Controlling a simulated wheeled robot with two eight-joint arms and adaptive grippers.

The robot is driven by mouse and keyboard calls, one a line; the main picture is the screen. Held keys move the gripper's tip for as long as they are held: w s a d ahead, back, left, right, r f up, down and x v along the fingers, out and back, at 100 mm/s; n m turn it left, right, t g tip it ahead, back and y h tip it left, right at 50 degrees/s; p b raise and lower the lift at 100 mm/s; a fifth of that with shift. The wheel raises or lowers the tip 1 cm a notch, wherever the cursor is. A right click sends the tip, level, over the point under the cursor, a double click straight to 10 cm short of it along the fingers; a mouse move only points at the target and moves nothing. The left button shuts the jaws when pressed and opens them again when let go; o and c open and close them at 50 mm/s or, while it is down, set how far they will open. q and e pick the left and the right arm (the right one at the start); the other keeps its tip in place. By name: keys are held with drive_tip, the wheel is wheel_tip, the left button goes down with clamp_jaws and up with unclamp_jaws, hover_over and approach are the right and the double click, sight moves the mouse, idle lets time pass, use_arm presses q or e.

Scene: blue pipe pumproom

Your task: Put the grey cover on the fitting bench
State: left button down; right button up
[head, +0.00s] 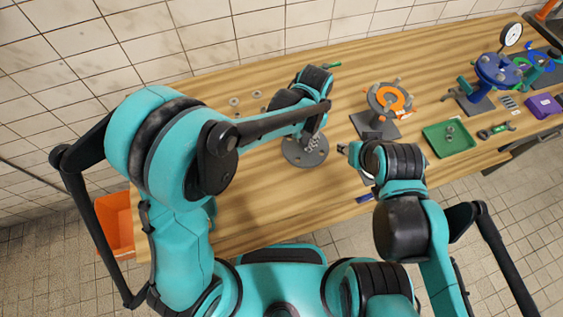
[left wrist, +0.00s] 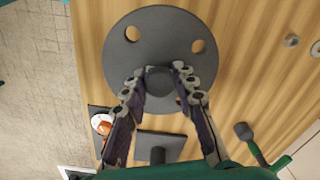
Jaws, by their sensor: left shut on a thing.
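The grey cover (head: 305,157) is a round flat disc with several holes and a knob in its middle. In the left wrist view the cover (left wrist: 132,60) fills the upper middle, above the wood. My left gripper (left wrist: 160,78) is shut on the cover's knob, one finger on each side. In the head view my left gripper (head: 313,143) is at the cover, partly hidden by its own arm. I cannot tell if the cover touches the wooden bench (head: 262,195). My right gripper (head: 352,163) is to the right of the cover, apart from it; its jaws are unclear.
A stand with an orange ring (head: 389,99) is right of the cover. Farther right are a green tray (head: 449,139), a blue valve (head: 495,72) and a gauge (head: 512,34). Small washers (head: 234,101) lie at the back. An orange bin (head: 114,222) stands left of the bench.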

use_arm(q)
drive_tip(key=s+a+f, duration=0.1)
drive_tip(key=a, duration=0.1)
drive_tip(key=s+a+f+b, duration=0.1)
drive_tip(key=s+a+f, duration=0.1)
drive_tip(key=a, duration=0.1)
drive_tip(key=s+a+f, duration=0.1)
drive_tip(key=a+f, duration=0.1)
drive_tip(key=shift+s+a+f, duration=0.1)
drive_tip(key=shift+s+a, duration=0.1)
drive_tip(key=shift+s, duration=0.15)
wheel_tip(320, 180, down, 4)
drive_tip(key=shift+f+b, duration=0.1)
drive_tip(key=shift+b, duration=0.8)
drive_tip(key=c, duration=1.2)
unclamp_jaws()
